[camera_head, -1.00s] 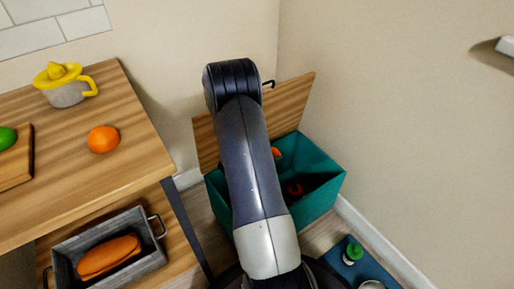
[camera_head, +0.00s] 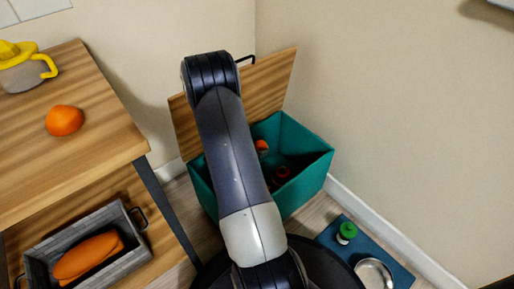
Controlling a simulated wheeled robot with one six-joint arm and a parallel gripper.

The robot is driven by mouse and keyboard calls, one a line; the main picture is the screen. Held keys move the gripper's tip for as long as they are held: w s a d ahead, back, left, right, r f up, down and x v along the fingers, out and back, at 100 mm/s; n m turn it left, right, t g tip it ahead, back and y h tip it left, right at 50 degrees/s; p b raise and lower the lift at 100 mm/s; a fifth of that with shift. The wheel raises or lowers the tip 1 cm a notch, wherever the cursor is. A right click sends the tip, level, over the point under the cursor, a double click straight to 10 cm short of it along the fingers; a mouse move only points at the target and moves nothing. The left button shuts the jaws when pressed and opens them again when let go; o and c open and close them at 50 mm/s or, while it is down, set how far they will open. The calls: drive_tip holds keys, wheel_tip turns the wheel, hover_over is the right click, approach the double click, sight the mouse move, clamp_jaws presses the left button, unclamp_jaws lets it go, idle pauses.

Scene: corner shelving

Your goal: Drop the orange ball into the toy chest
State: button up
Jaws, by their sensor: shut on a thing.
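The toy chest, a teal box (camera_head: 304,165), stands on the floor in the corner with its wooden lid (camera_head: 274,84) raised. A small orange thing (camera_head: 262,146) and a dark red thing (camera_head: 282,174) show inside it, partly hidden by my arm; I cannot tell whether the orange one is the ball. A round orange thing (camera_head: 65,120) lies on the wooden tabletop; it looks like a fruit, but I cannot be sure. My arm reaches up in front of the chest. My gripper is hidden, and so is anything it holds.
The wooden table (camera_head: 100,150) stands at left with a juicer cup (camera_head: 24,75) on top. A grey crate (camera_head: 42,262) with a long orange item (camera_head: 88,256) is on its lower shelf. A blue mat (camera_head: 330,236) with a green-capped item (camera_head: 347,232) and metal bowl (camera_head: 374,274) lies right.

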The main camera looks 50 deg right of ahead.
drive_tip(key=o, duration=1.1)
drive_tip(key=shift+c, duration=0.2)
drive_tip(key=shift+r, duration=0.15)
drive_tip(key=p+v, duration=0.4)
drive_tip(key=v, duration=0.6)
drive_tip(key=shift+a, duration=0.35)
drive_tip(key=shift+s+r, duration=0.1)
